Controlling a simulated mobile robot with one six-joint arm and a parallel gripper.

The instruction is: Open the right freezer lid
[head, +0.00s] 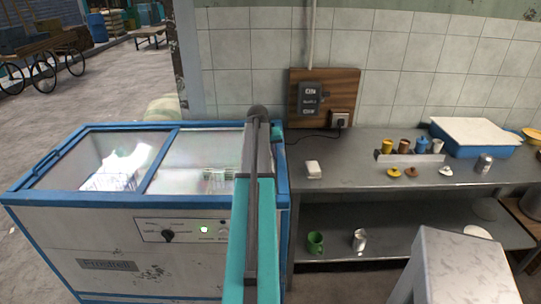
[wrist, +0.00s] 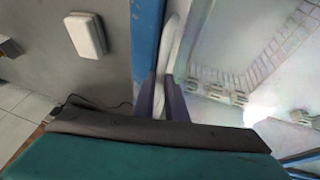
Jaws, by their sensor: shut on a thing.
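The chest freezer (head: 110,240) has a blue frame and stands at the left in the head view. Its right lid (head: 190,160) lies flat, with pale contents showing below; its right end is hidden behind my arm. The left lid (head: 90,160) also lies flat, with a blue handle (head: 45,165) at its left end. In the wrist view my gripper (wrist: 162,104) is shut on a pale upright bar, seemingly the right lid handle (wrist: 173,45), beside the blue freezer rim (wrist: 147,40). In the head view my gripper is hidden behind my arm.
A metal counter (head: 345,175) adjoins the freezer's right side. A small white block (head: 313,169) lies near its left end; cups (head: 404,145) and a blue-white tub (head: 480,135) stand farther right. A tiled wall (head: 400,60) with a switch board (head: 322,98) is behind.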

